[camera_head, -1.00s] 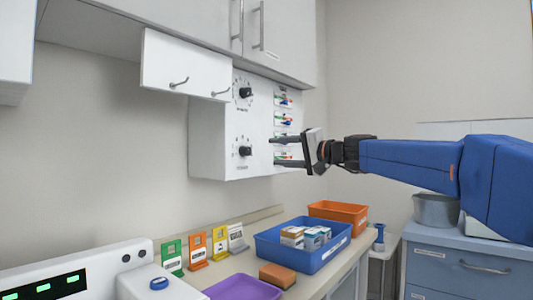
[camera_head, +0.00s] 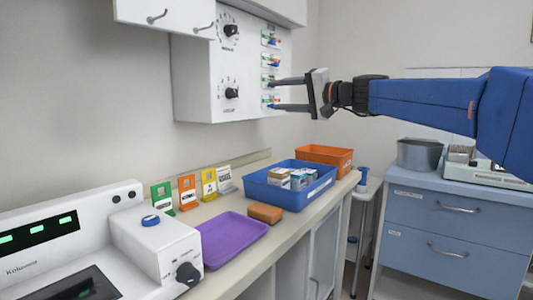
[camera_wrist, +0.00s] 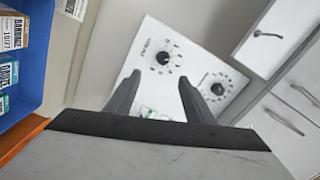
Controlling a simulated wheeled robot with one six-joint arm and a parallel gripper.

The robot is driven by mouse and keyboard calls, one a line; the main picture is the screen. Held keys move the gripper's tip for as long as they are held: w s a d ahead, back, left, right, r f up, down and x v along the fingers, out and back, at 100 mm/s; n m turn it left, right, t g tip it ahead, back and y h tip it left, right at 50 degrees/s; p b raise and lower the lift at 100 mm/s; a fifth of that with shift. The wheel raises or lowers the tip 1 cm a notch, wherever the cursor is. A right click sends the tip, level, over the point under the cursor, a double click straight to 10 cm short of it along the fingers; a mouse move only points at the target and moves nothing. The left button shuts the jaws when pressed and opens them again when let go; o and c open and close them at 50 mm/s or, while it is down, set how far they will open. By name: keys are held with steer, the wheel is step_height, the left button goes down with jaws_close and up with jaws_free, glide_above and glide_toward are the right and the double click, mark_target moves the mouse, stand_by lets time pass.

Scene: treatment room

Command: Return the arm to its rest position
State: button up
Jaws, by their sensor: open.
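My gripper (camera_head: 277,94) is at the end of my blue arm, which reaches in from the right of the head view. Its two dark fingers are spread apart with nothing between them. They point left at a white wall panel (camera_head: 200,82) with two black dials and a column of small coloured switches. In the head view the fingertips overlap the lower switches; whether they touch is unclear. In the wrist view the two fingers (camera_wrist: 158,85) stand apart in front of the panel (camera_wrist: 182,40), and the switches are partly hidden between and below them.
The counter below holds a blue bin (camera_head: 270,197) of small boxes, an orange bin (camera_head: 342,154), a brown sponge (camera_head: 265,213), a purple tray (camera_head: 216,249), several coloured cards and a white device (camera_head: 150,240). A blue drawer cabinet (camera_head: 415,215) stands right. Cabinets hang above.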

steer(key=s+d+f+n+g+h, duration=0.1)
steer(key=s+d+f+h, duration=0.3)
steer(key=s+f, duration=0.9)
steer(key=s+d+f+n+g+h, duration=0.1)
steer(key=s+d+f+g+h, duration=0.2)
steer(key=s+d+f, duration=0.7)
steer(key=s+d+f+n+g+h, duration=0.1)
steer(key=s+d+f+h, duration=0.6)
steer(key=s+f, duration=1.1)
step_height(320, 180, down, 7)
steer(key=shift+s+d+r+n+g, duration=0.2)
steer(key=shift+d+n+g, duration=0.1)
steer(key=shift+d+g, duration=0.25)
